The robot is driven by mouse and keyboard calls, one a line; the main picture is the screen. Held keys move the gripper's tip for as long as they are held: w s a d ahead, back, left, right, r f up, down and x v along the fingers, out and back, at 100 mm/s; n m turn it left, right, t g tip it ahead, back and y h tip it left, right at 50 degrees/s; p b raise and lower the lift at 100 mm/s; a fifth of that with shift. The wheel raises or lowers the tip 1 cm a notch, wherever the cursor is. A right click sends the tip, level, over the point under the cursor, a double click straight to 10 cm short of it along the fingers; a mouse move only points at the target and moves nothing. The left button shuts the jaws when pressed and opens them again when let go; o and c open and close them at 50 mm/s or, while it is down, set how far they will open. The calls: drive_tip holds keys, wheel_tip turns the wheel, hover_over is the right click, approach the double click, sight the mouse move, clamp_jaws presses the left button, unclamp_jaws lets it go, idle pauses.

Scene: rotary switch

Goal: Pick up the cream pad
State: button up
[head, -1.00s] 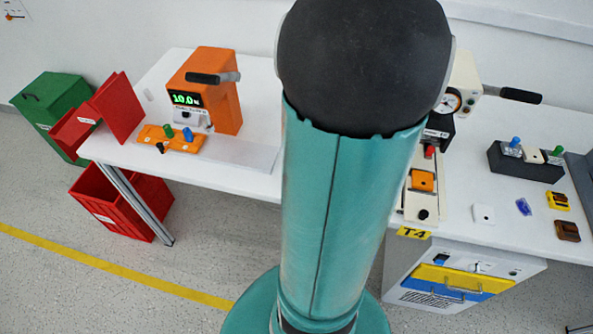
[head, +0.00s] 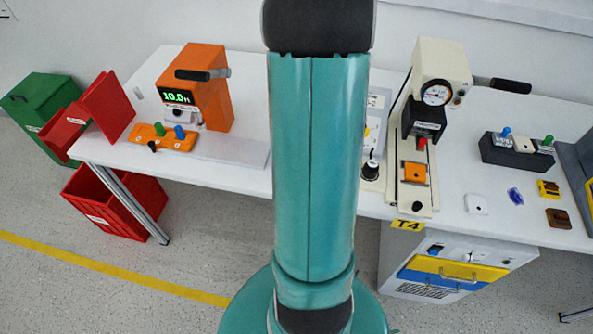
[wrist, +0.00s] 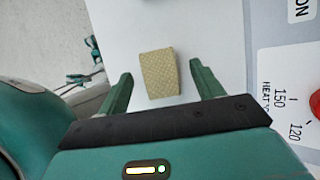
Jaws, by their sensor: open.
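The cream pad (wrist: 158,74) is a small, roughly rectangular block with a woven-looking texture, lying on the white table (wrist: 135,30) in the wrist view. My gripper (wrist: 161,82) is open, with one green finger on each side of the pad in the picture. Gaps show between the pad and both fingers, and nothing is held. How far the fingertips are above the table is hard to tell. In the head view my arm covers the middle of the table, and I cannot see the pad or the gripper there.
A panel with a temperature dial (wrist: 277,95) stands close on the right in the wrist view. In the head view, a cream press with a gauge (head: 440,70) is right of my arm, an orange machine (head: 205,85) left. A white square (head: 476,204) lies on the right.

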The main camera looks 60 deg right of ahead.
drive_tip(key=shift+f, duration=0.1)
drive_tip(key=shift+c, duration=0.3)
drive_tip(key=c, duration=1)
